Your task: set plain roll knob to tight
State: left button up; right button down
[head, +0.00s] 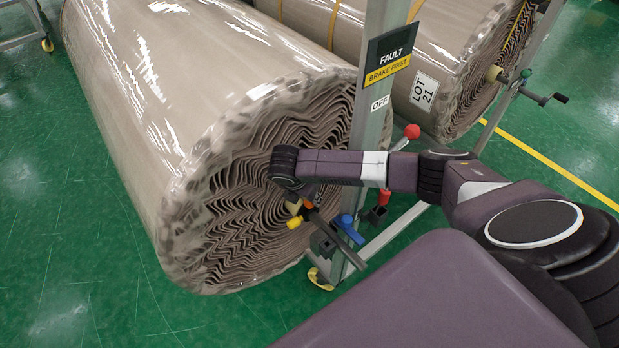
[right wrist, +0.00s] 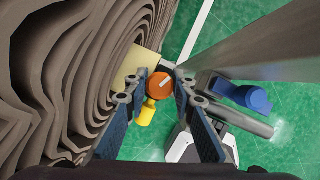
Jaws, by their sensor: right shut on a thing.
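The plain roll (head: 265,170), wrapped in clear film with no lot label, hangs at a post, its wavy layered end facing me. At its core is an orange knob (right wrist: 160,86) with a short pale mark on top; in the head view it is small and partly covered (head: 308,204). My right gripper (right wrist: 160,80) is shut on the orange knob, one finger on each side. A yellow handle (right wrist: 147,112) sits just below the knob, also in the head view (head: 294,222). I cannot read any setting marks around the knob. My left gripper is not in view.
A blue knob (head: 345,220) sits beside the post (head: 372,120), which bears a "FAULT BRAKE FIRST" sign (head: 388,57) and an "OFF" tag (head: 380,103). A red-ball lever (head: 411,131) is behind my forearm. Another roll labelled LOT 21 (head: 424,90) lies behind.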

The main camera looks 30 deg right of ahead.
jog(key=shift+m+g+p, duration=0.8)
jog(key=shift+m+p, duration=0.25)
jog(key=shift+m, duration=1.05)
jog(key=c, duration=1.6)
grip_release()
jog(key=shift+a+r, duration=0.1)
jog(key=shift+r, duration=0.1)
jog(key=v, duration=1.1)
jog(key=shift+a+r, duration=0.25)
